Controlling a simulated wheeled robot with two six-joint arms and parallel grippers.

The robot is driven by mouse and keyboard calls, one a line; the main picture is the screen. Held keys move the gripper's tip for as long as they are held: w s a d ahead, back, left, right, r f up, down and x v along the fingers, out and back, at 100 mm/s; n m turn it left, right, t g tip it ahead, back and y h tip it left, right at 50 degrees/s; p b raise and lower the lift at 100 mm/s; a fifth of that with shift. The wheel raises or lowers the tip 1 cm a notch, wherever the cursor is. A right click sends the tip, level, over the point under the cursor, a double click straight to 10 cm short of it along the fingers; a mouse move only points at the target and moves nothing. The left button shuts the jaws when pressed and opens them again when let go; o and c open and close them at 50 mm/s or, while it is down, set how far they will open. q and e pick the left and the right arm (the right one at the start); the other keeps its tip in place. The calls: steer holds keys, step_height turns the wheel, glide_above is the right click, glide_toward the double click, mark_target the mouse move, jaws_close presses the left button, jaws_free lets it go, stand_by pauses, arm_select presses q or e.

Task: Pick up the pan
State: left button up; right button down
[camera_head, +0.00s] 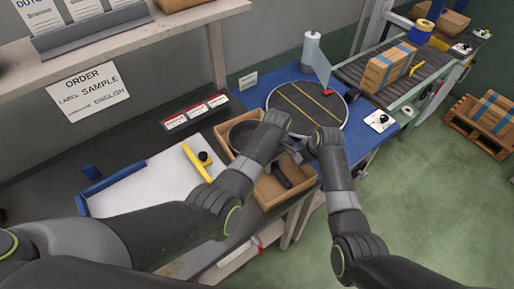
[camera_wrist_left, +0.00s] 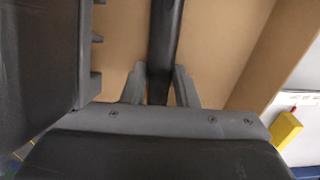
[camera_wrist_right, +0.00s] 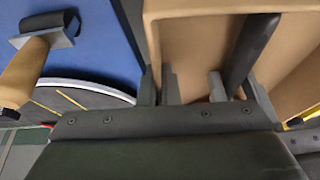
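The dark round pan (camera_head: 243,136) lies in an open cardboard box on the workbench. Its black handle (camera_head: 281,178) points to the front right, inside the box. My left gripper (camera_head: 291,157) is at the handle; in the left wrist view the handle (camera_wrist_left: 166,40) runs between its two fingers (camera_wrist_left: 160,84), which sit close against both sides. The handle also shows in the right wrist view (camera_wrist_right: 250,50). My right gripper (camera_wrist_right: 158,85) has its fingers almost together, with no pan part between them, over the box's side wall. Much of the pan is hidden by my left arm.
The cardboard box (camera_head: 307,182) has walls around the pan. A dark round plate (camera_head: 330,110) lies on the blue table behind it. A white tray (camera_head: 140,188) with a yellow part is at left. The conveyor (camera_head: 352,72) with a carton (camera_head: 385,68) stands at back right.

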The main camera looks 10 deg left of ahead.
arm_select(q)
jaws_close()
step_height(320, 180, up, 10)
stand_by(0.6)
arm_select(e)
steer(key=c, duration=1.6)
jaws_free()
arm_select(q)
steer(key=shift+w, duration=0.1)
arm_select(e)
steer(key=shift+o, duration=0.2)
